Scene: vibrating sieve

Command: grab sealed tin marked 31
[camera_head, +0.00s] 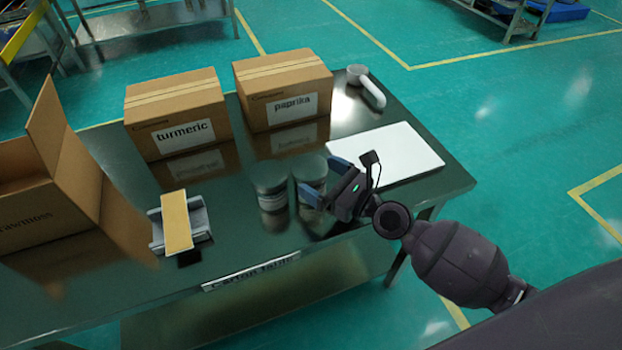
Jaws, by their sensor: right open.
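Two dark tins with grey lids stand side by side near the middle of the table: a left tin (269,183) and a right tin (311,169). Each has a pale label on its front, but the numbers are too small to read, so I cannot tell which is marked 31. My right gripper (327,182) is open at the right tin. One blue finger is at the tin's right rear side, the other crosses its front and hides part of its label. I cannot tell whether either finger touches it. My left gripper is out of view.
The dark glossy table (345,238) also holds a turmeric box (178,112), a paprika box (284,90), a white board (400,152), a white handled object (370,88), an open carton (45,190) and a grey holder with a tan block (177,221). Free room lies in front of the tins.

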